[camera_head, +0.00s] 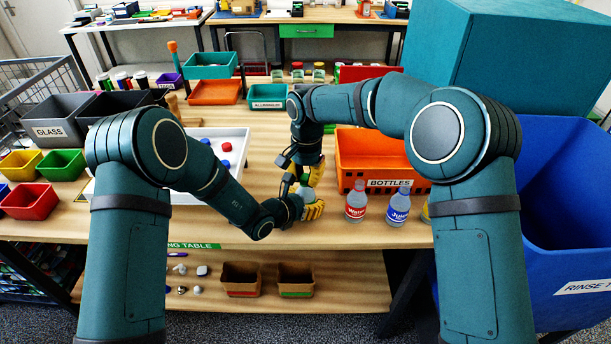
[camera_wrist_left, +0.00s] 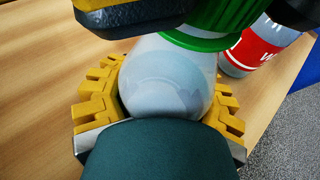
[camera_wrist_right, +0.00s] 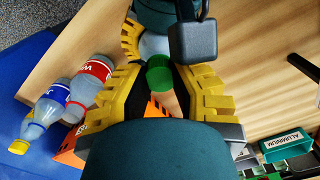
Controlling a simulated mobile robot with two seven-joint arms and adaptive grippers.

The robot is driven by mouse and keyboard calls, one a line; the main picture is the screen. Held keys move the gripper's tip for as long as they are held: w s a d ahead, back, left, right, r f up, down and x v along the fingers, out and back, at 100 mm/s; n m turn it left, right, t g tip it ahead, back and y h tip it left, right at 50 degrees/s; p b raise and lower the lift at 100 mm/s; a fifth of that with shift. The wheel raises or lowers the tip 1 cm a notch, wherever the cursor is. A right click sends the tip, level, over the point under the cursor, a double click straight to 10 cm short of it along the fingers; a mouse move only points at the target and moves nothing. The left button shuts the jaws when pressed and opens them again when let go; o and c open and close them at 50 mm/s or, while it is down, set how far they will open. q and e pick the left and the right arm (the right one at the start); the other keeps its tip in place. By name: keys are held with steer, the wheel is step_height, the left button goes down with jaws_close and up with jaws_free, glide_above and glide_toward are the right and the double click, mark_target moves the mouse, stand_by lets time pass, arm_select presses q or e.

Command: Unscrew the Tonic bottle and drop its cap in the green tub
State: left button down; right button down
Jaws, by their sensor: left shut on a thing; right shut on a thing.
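My left gripper (camera_head: 311,203) is shut on the side of a pale, clear bottle (camera_wrist_left: 165,75), presumably the Tonic, standing near the table's front edge. Its label is not visible. My right gripper (camera_head: 316,172) is directly above, its yellow fingers shut around the green cap (camera_wrist_right: 159,74). The cap also shows at the bottle's top in the left wrist view (camera_wrist_left: 212,28). I cannot tell whether it is still threaded on.
A red-label bottle (camera_head: 355,202) and a blue-label bottle (camera_head: 398,207) stand just right of my grippers. The orange BOTTLES crate (camera_head: 345,165) is behind them. A white tray (camera_head: 238,140) with several caps lies left. A blue bin (camera_head: 570,200) stands right.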

steer(key=shift+n, duration=0.5)
steer(key=c, duration=1)
jaws_free()
steer(key=shift+o, duration=0.2)
steer(key=shift+r, duration=0.1)
